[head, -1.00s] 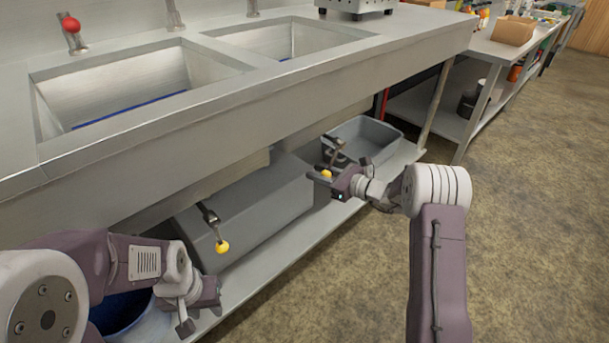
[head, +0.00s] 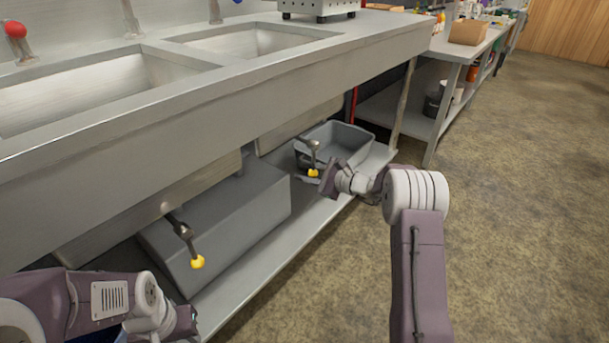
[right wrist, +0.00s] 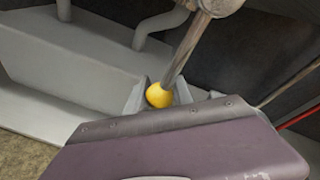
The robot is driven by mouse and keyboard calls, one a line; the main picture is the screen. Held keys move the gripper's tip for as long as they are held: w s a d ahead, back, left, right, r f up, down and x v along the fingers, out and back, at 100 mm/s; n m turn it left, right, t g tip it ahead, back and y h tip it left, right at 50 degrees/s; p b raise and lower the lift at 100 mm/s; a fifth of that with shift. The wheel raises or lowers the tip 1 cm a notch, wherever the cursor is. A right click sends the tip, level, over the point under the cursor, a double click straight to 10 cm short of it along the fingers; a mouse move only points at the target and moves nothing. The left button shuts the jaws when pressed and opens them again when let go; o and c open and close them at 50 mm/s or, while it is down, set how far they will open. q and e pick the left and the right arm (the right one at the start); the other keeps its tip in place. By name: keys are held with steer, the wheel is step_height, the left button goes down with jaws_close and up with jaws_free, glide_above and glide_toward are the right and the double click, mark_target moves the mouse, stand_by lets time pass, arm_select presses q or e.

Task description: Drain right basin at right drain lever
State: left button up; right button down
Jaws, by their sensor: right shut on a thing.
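The right drain lever (head: 314,155) hangs below the right basin (head: 250,42), with a yellow knob at its lower end. My right gripper (head: 313,177) is at this knob, shut on it. In the right wrist view the yellow knob (right wrist: 159,95) sits between the grey fingertips, with the metal lever rod rising from it to the upper right. The left drain lever (head: 183,232) hangs free below the left basin (head: 90,88). My left gripper (head: 185,325) is low at the left, away from both levers; its jaws are not clear.
A grey bin (head: 345,138) stands on the lower shelf (head: 240,255) behind the right lever. A large grey box-shaped unit (head: 220,215) is under the counter to its left. The sink counter (head: 200,100) overhangs both levers. Open floor (head: 500,200) lies to the right.

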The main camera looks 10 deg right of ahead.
stand_by(0.3)
steer(key=c, duration=1.1)
jaws_free()
steer(key=shift+d, duration=0.1)
steer(key=p+v, duration=0.5)
steer(key=v, duration=0.4)
